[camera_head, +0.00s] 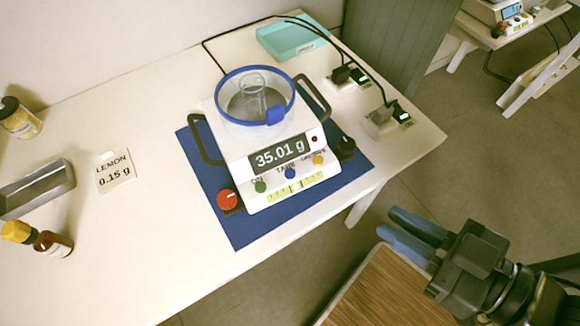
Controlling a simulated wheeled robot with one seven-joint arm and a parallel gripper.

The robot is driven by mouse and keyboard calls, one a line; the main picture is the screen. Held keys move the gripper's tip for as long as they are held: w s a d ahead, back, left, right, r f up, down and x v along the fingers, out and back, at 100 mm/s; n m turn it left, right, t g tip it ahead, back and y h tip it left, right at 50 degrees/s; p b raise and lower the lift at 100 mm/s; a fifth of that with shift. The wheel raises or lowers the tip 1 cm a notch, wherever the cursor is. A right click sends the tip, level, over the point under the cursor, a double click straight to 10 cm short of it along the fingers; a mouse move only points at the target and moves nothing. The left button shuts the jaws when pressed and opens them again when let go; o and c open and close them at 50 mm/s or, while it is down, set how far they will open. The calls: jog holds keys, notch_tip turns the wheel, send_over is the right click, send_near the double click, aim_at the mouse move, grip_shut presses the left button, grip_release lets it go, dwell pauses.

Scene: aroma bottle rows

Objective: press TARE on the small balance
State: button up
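The balance (236,150) stands on a blue mat (246,235) on the white table. Its display (281,153) reads 35.01 g. Below the display are a green ON button (260,187), a blue TARE button (290,173) and a yellow button (318,160). A glass beaker (252,92) stands inside the blue-rimmed round shield (223,84) on top. My gripper (387,221) is at the lower right, off the table's edge and well apart from the balance. Its two blue fingers lie close together with nothing seen between them; whether they touch is unclear.
A LEMON 0.15 g card (115,172), a grey tray (38,190) and bottles (53,244) are at the left. A wooden surface (385,295) lies below my gripper. Another balance (498,14) stands far right.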

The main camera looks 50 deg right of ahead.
grip_shut()
dwell(0.9)
